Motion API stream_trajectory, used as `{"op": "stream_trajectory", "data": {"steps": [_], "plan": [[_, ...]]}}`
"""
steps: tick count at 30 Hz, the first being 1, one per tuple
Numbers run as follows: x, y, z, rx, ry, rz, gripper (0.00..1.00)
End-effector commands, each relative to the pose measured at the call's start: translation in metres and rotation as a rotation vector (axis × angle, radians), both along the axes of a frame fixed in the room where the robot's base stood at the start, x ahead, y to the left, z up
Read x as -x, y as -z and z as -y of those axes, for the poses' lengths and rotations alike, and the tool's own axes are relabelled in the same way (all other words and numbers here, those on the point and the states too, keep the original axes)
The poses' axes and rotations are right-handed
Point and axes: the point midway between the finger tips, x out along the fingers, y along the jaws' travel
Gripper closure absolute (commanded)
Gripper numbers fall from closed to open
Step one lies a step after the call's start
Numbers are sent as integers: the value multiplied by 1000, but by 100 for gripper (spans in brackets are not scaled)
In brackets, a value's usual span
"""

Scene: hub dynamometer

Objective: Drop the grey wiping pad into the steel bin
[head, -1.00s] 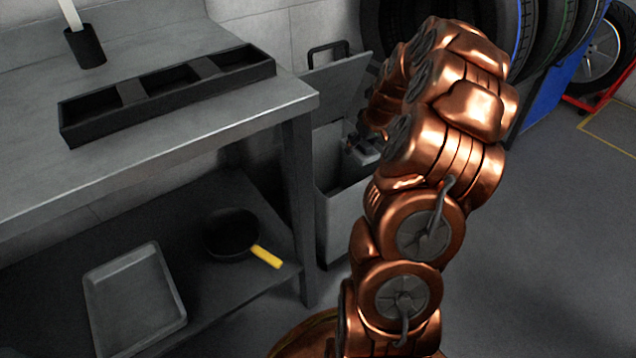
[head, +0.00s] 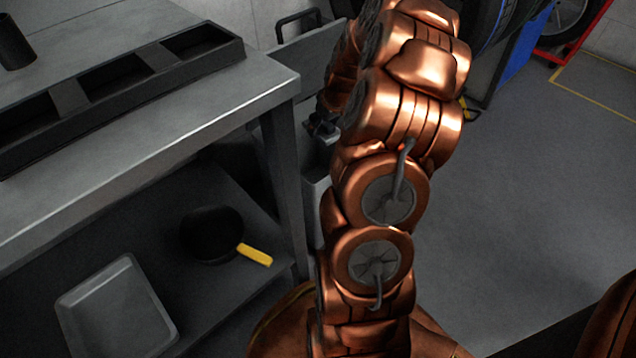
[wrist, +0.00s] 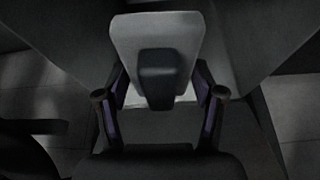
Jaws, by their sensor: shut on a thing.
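The grey wiping pad (wrist: 155,35) shows in the wrist view, a pale rounded slab with a dark block (wrist: 158,80) on its near side. My gripper (wrist: 160,88) is shut on it, one finger at each side of the dark block. The steel bin (head: 314,205) stands beyond the right end of the bench in the head view, its lid (head: 305,50) raised. My arm hides much of the bin. My gripper is small and dark in the head view, near the bin's top; I cannot tell whether the pad is inside the rim.
A steel bench (head: 200,125) at left carries a black compartment tray (head: 118,95) and a dark cup (head: 14,45). Its lower shelf holds a metal tray (head: 115,310) and a black pan (head: 210,235) with a yellow handle. Tyres stand at the back. The floor at right is open.

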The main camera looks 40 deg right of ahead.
Motion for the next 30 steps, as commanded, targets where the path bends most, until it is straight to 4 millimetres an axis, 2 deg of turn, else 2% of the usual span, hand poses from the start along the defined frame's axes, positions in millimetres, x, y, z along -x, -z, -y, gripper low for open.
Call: {"op": "stream_trajectory", "data": {"steps": [3, 12, 13, 21, 30], "plan": [[0, 9, 0, 0, 1, -1, 88], [0, 11, 1, 0, 1, 0, 88], [0, 11, 0, 0, 1, 0, 30], [0, 11, 0, 0, 0, 0, 3], [0, 11, 0, 0, 0, 0, 3]]}}
